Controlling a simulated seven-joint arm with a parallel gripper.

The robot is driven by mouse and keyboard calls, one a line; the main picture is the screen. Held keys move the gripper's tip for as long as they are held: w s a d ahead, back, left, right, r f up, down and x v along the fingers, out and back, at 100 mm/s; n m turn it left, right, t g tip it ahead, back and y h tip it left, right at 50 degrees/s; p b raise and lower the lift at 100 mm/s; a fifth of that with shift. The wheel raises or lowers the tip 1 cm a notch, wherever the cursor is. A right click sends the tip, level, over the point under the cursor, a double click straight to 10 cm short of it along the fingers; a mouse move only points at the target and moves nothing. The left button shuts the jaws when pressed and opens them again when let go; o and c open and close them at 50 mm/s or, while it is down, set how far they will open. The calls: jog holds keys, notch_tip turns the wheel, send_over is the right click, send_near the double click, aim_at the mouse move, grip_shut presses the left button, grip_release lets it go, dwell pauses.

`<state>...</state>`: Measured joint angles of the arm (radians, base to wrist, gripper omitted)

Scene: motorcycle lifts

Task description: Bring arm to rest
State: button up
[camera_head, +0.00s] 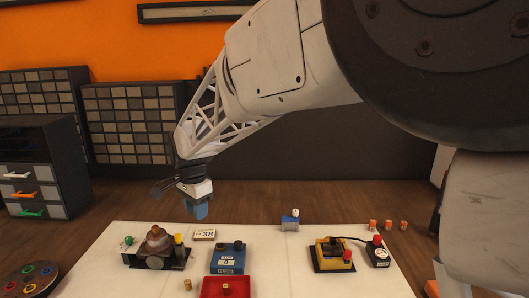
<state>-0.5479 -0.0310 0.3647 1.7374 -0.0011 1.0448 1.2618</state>
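My arm reaches in from the upper right of the head view and bends down to my gripper (198,203), which hangs above the back left of the white table. A small blue piece shows at the gripper's tip. I cannot tell whether it is a held object or part of the gripper. The fingers are too small and dark to tell whether they are open or shut. The gripper appears clear of the table items.
On the white table (289,257) stand a dark-based device (157,251), a blue box (228,258), a red tray (212,290), a small grey-blue item (290,222), a yellow device (332,253) and a black box (378,257). Drawers (35,190) stand left. The table's middle is bare.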

jog(key=s+d+r+n, duration=0.15)
jog(key=s+d, duration=0.25)
jog(key=d, duration=0.4)
jog(key=s+d+r+n+t, duration=0.1)
jog(key=s+d+r, duration=0.1)
jog(key=s+d, duration=0.45)
jog(key=s+d+r+n, duration=0.1)
jog(key=s+d+r, duration=0.1)
jog(key=d, duration=0.8)
jog(key=s+d+f+n, duration=0.2)
jog(key=s+d, duration=0.4)
jog(key=s, duration=0.3)
jog(key=s+d+f+n+t, duration=0.1)
jog(key=s+d+f+n, duration=0.1)
jog(key=s+d, duration=0.5)
jog(key=s, duration=0.3)
jog(key=shift+s+d+f, duration=0.25)
jog(key=shift+s+f, duration=0.05)
jog(key=shift+f, duration=0.05)
jog(key=shift+n, duration=0.25)
